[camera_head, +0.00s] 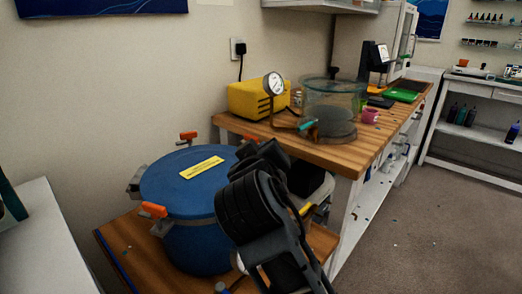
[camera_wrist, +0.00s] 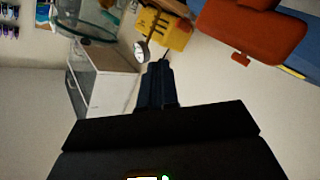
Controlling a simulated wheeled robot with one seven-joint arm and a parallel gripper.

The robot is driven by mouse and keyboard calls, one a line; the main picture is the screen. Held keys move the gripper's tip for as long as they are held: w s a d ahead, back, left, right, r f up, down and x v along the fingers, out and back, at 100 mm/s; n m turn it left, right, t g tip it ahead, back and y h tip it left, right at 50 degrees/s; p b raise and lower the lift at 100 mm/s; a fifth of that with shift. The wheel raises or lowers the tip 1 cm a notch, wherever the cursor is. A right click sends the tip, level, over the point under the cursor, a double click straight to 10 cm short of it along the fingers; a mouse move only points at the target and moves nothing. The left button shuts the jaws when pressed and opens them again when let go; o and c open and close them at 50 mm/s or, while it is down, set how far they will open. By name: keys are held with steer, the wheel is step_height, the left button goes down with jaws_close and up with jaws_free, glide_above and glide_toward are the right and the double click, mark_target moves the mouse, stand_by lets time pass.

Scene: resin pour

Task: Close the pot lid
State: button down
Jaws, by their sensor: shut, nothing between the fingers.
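The blue pot (camera_head: 200,245) stands on a low wooden table at left centre in the head view. Its round blue lid (camera_head: 175,188), with a yellow label, lies flat on top. Orange-handled clamps show at its rim, one at the front (camera_head: 154,210) and one at the back (camera_head: 188,135). My dark arm hides the pot's right side. My gripper (camera_wrist: 158,82) is shut and empty in the wrist view. A large orange clamp handle (camera_wrist: 245,35) is close to the camera there, right of the fingers and apart from them in the picture.
A wooden bench (camera_head: 330,150) behind the pot holds a yellow pump (camera_head: 255,99), a gauge (camera_head: 273,84), a glass chamber (camera_head: 333,105) and a pink mug (camera_head: 370,116). A white cabinet (camera_head: 45,240) stands at left. The carpet (camera_head: 430,220) at right is mostly clear.

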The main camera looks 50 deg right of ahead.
steer(key=v, duration=0.7)
steer(key=shift+s+a, duration=0.2)
steer(key=shift+a, duration=0.1)
steer(key=shift+r, duration=0.1)
